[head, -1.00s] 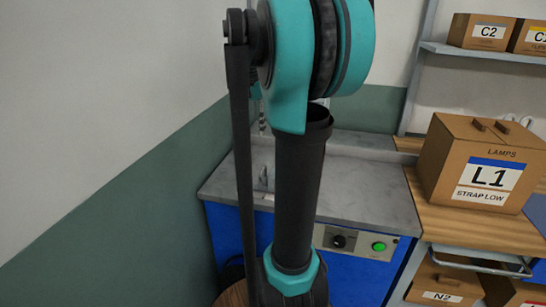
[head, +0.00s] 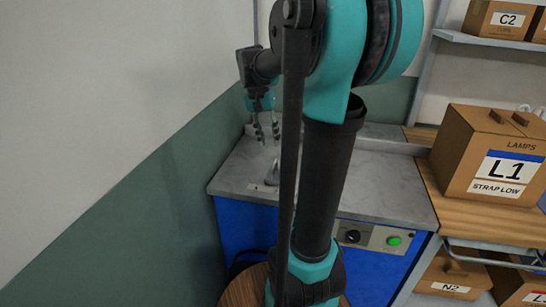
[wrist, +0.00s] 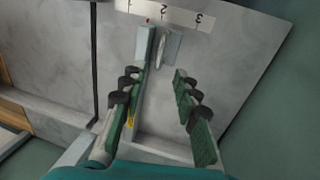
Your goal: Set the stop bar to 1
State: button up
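The stop bar (wrist: 147,48) is a grey metal piece on the bench top, with a pale upright fin (wrist: 162,50) beside it in the wrist view. A white scale strip (wrist: 180,16) with upside-down figures 1, 2 and 3 lies beyond it. A small red mark shows between 1 and 2, and the fin lines up near 2. My gripper (wrist: 156,80) is open and empty, its fingers spread on either side of the fin's line. In the head view my gripper (head: 268,134) points down above the small upright piece, apart from it.
The grey bench top (head: 385,190) is mostly clear. Its blue front carries a black knob (head: 352,237) and a lit green button (head: 394,240). A wall rises close on the left. The box L1 (head: 493,160) stands on the wooden counter at right.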

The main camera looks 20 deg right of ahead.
jog(key=f, duration=0.4)
jog(key=d+f, duration=0.1)
jog(key=f, duration=0.2)
jog(key=shift+s+d, duration=0.1)
jog(key=shift+s, duration=0.3)
grip_shut()
